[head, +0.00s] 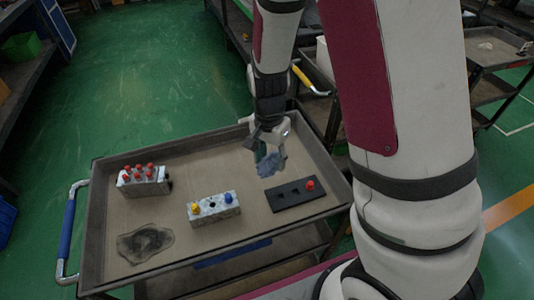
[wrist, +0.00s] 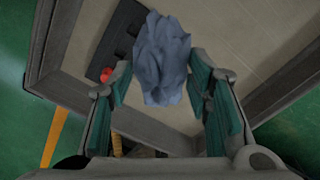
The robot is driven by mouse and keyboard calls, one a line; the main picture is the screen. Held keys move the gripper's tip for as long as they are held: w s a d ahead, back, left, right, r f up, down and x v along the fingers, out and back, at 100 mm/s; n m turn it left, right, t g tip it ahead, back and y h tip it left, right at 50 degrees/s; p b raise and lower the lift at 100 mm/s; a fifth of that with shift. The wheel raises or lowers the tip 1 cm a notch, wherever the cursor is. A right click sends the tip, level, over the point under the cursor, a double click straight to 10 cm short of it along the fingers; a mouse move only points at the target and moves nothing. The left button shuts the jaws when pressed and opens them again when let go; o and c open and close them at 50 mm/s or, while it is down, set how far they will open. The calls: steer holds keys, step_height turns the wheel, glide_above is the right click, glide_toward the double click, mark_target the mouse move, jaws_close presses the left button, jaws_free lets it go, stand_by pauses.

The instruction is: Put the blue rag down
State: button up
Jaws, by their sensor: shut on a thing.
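The blue rag (head: 271,164) is a crumpled grey-blue cloth below my gripper (head: 268,146) in the head view. It hangs over the cart's tray, near the black plate; whether it touches the tray floor I cannot tell. In the wrist view the rag (wrist: 162,60) sits between the green-padded fingers of my gripper (wrist: 163,85). My gripper is shut on the rag. The rag hides part of the black plate in the wrist view.
The cart's tray (head: 150,223) holds a block with several red knobs (head: 143,180), a block with yellow and blue knobs (head: 213,209), a black plate with a red knob (head: 296,194) and a dark puddle-like patch (head: 145,243). Tray floor is bare behind the middle block.

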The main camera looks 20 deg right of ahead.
steer(key=s+f+m+b, duration=0.1)
steer(key=f+m, duration=0.1)
steer(key=s+f+m+b, duration=0.1)
steer(key=f+m+b, duration=0.1)
steer(key=s+f+m+b, duration=0.1)
steer(key=f+m+b, duration=0.1)
steer(key=shift+a+f+m, duration=0.25)
steer(key=shift+m, duration=0.15)
steer(key=w, duration=0.5)
steer(key=w+d+f+b, duration=0.1)
steer(key=w, duration=0.9)
steer(key=shift+w+d+f+b, duration=0.25)
steer(key=shift+w+d+b, duration=0.05)
steer(key=shift+d+b, duration=0.1)
steer(key=shift+f, duration=1.75)
steer(key=o, duration=1.1)
steer(key=shift+f, duration=0.15)
